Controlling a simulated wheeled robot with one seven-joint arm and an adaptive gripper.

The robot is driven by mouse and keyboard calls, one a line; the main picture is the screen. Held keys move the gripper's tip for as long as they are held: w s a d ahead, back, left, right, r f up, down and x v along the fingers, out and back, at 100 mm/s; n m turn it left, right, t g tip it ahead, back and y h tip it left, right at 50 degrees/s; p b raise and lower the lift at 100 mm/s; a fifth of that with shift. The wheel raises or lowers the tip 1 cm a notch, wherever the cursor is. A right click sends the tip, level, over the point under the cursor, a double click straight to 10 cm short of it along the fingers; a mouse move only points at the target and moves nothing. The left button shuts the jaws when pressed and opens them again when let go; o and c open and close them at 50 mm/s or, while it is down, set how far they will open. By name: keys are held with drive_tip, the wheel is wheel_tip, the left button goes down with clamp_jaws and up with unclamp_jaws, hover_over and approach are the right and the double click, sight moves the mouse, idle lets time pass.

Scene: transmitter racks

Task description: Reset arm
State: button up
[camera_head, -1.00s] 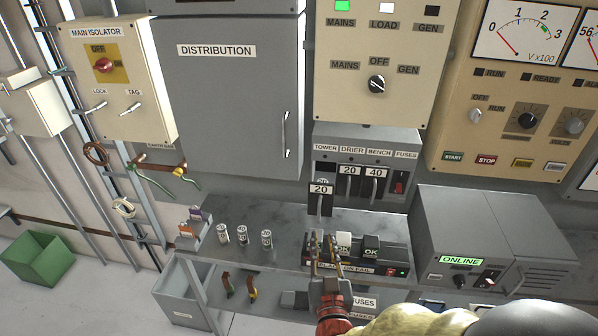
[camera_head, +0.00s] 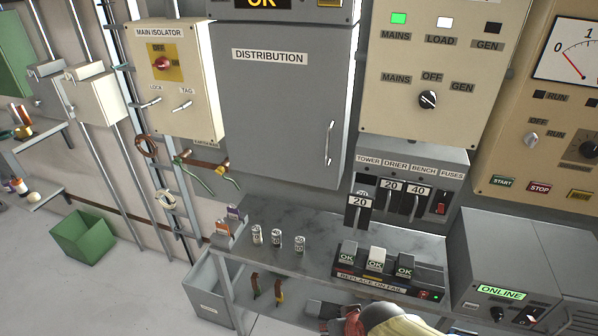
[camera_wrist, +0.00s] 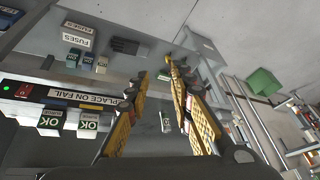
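My gripper (camera_wrist: 157,72) shows in the wrist view with its two yellow fingers spread apart and nothing between them. In the head view only part of my arm (camera_head: 385,320) shows at the bottom edge, below the shelf; the fingertips are hidden or out of frame there. The unit marked "REPLACE ON FAIL" (camera_head: 372,284) stands on the grey shelf and holds three blocks labelled OK: a dark left one (camera_head: 347,255), a pale middle one (camera_head: 376,260) and a dark right one (camera_head: 404,268). My gripper is apart from them.
Three small cylinders (camera_head: 275,241) stand on the shelf (camera_head: 315,215). A fuse panel (camera_head: 425,165) is behind the unit, and a grey box reading ONLINE (camera_head: 500,265) is to the right. A green bin (camera_head: 85,238) sits on the floor at left, with open floor around it.

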drive_tip(key=s+d+r+h, duration=0.1)
drive_tip(key=s+d+r, duration=0.1)
drive_tip(key=d+r, duration=0.3)
drive_tip(key=s+d+r+m+t+h, duration=0.1)
drive_tip(key=s+d+r, duration=0.2)
drive_tip(key=r, duration=1.1)
drive_tip(key=d, duration=0.2)
drive_tip(key=shift+s+d+m, duration=0.15)
drive_tip(key=shift+d+m, duration=0.15)
drive_tip(key=shift+d, duration=0.1)
